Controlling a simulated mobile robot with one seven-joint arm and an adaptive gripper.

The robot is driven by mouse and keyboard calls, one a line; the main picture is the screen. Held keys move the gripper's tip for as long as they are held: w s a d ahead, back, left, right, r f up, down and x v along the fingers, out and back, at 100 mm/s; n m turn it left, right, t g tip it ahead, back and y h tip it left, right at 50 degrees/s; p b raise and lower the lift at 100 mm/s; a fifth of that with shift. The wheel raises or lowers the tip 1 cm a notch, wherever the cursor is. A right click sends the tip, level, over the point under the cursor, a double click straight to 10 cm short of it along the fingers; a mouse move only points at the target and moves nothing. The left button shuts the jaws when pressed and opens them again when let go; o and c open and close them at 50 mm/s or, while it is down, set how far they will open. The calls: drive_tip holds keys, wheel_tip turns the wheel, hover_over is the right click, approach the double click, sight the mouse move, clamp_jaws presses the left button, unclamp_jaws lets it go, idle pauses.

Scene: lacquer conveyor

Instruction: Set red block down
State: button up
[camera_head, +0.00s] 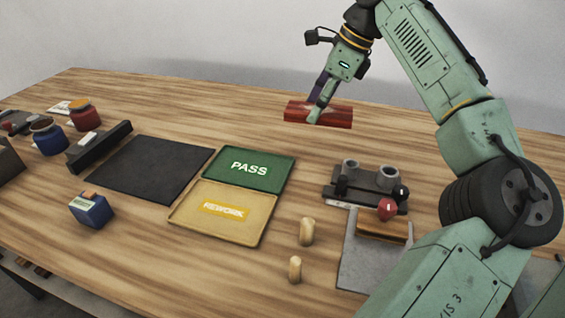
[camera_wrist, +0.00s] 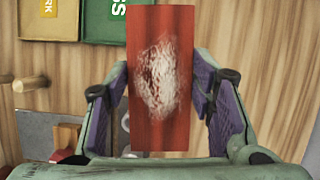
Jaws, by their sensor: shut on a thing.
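The red block (camera_head: 338,113) is long and glossy, held above the far side of the wooden table in the head view. In the wrist view the red block (camera_wrist: 161,40) stands lengthwise between the fingers, with a pale, rough patch on its face. My gripper (camera_head: 318,112) is shut on it; the purple-padded fingers (camera_wrist: 163,95) flank its sides. A green PASS tray (camera_head: 284,178) and a yellow REWORK tray (camera_head: 187,222) lie flat in the middle of the table, left of and nearer than the block. Both look empty.
A black mat (camera_head: 145,170) lies left of the trays, with a blue box (camera_head: 91,209) near it. A dark fixture (camera_head: 360,190) with two grey cylinders stands right of the trays. Two wooden pegs (camera_head: 307,232) stand in front. Jars (camera_head: 83,114) are at the far left.

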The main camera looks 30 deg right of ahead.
sight(328, 106)
drive_tip(key=d, duration=0.1)
drive_tip(key=d+f, duration=0.1)
drive_tip(key=shift+d+f+m, duration=0.1)
drive_tip(key=shift+d+m, duration=0.3)
drive_tip(key=f, duration=0.5)
drive_tip(key=shift+d+f+p, duration=0.2)
drive_tip(key=shift+f+p, duration=0.05)
drive_tip(key=shift+p, duration=0.1)
drive_tip(key=shift+w+f, duration=0.1)
drive_tip(key=shift+f, duration=2.15)
drive_tip(key=shift+f, duration=0.1)
drive_tip(key=o, duration=1.2)
